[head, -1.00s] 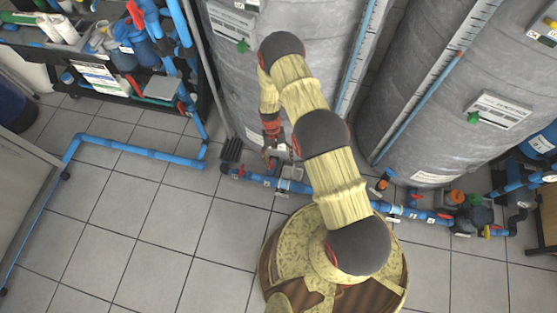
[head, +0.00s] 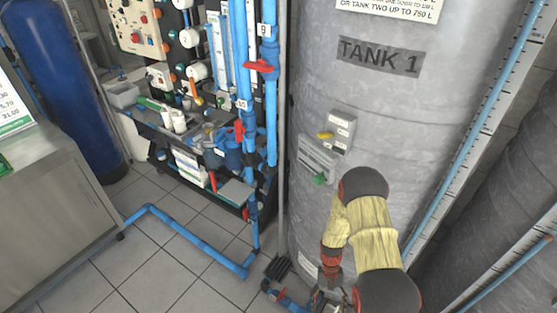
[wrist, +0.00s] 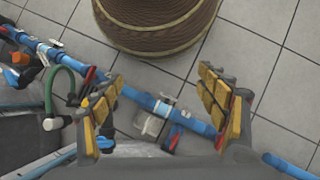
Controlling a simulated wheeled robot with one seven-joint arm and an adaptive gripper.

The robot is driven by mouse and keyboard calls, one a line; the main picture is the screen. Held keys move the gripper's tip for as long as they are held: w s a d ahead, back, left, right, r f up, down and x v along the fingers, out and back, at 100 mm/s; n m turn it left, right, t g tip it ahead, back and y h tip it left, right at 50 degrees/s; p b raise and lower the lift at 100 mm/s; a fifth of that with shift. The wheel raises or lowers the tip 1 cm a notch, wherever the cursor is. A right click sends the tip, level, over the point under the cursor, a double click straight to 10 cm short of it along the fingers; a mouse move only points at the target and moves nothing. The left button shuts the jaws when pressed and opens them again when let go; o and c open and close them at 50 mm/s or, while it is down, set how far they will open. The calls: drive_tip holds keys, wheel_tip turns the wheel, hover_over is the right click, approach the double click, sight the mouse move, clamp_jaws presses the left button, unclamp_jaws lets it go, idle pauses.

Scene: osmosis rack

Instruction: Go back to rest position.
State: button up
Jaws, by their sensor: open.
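My gripper (wrist: 160,80) is open in the wrist view, its two yellow-padded fingers wide apart with nothing held between them. It points down over the floor. A blue pipe (wrist: 188,119) with a pale fitting (wrist: 154,116) shows beyond and between the fingers; I cannot tell how far below they are. In the head view my arm bends down in front of the grey tank marked TANK 1 (head: 395,128). The gripper end is at the bottom edge there, partly cut off and hard to make out.
A rack of blue pipes and valves (head: 238,130) stands left of the tank. A low blue pipe (head: 185,232) runs along the tiled floor. A metal cabinet (head: 60,215) and blue cylinder (head: 65,85) are at the left. Some floor (head: 150,275) is clear.

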wheel_tip(320, 180, up, 33)
drive_tip(key=n+t+p, duration=0.1)
drive_tip(key=t, duration=0.2)
drive_tip(key=s+r+t+p, duration=0.1)
drive_tip(key=s+r+t, duration=0.3)
drive_tip(key=r, duration=1)
drive_tip(key=s+r+t+p, duration=0.2)
drive_tip(key=s+r+t, duration=0.2)
drive_tip(key=s+r, duration=0.4)
drive_tip(key=shift+s+r+t, duration=0.4)
drive_tip(key=shift+r, duration=3.25)
drive_tip(key=shift+a, duration=0.1)
drive_tip(key=shift+c, duration=0.4)
